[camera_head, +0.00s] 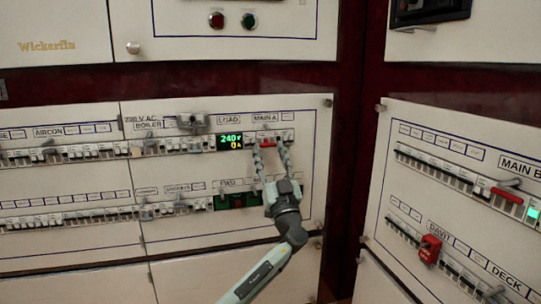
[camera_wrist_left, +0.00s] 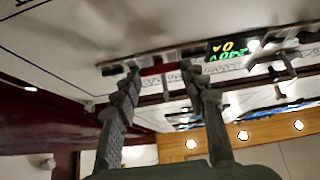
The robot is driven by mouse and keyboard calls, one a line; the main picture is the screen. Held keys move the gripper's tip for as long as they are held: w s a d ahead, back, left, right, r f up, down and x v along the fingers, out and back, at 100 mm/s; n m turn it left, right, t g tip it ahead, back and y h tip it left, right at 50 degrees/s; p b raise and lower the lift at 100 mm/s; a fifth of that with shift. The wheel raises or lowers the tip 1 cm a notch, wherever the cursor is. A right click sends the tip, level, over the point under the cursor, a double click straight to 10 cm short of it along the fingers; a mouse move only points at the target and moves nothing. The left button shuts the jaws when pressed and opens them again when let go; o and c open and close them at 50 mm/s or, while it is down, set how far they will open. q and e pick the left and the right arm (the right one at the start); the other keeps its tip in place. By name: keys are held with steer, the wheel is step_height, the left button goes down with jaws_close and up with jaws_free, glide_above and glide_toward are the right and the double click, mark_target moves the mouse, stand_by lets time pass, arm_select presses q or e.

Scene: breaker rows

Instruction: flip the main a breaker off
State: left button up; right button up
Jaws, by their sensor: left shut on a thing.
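The main A breaker (camera_head: 268,144) has a red handle and sits in the upper breaker row, under the MAIN A label (camera_head: 265,117). My left gripper (camera_head: 269,150) reaches up to it from below, with one finger on each side of the red handle. In the left wrist view, the red handle (camera_wrist_left: 158,70) shows between the two fingertips (camera_wrist_left: 162,72), and the panel appears upside down. The gripper is shut on the handle. The fingertips partly hide the handle's ends. My right gripper is not in view.
A green and yellow display (camera_head: 230,141) sits just left of the breaker. Rows of small breakers (camera_head: 80,151) run to the left. A second panel on the right has a red MAIN B handle (camera_head: 507,195) and a red block (camera_head: 429,249). Small knobs (camera_head: 328,102) stick out at panel edges.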

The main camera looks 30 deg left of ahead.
arm_select(q)
steer(key=shift+f+t+y, duration=0.3)
steer(key=shift+y, duration=0.1)
steer(key=shift+a, duration=0.1)
steer(key=o, duration=1.2)
steer(key=shift+c, duration=0.2)
steer(key=v, duration=1.2)
steer(key=shift+w, duration=0.15)
steer(key=shift+f, duration=0.15)
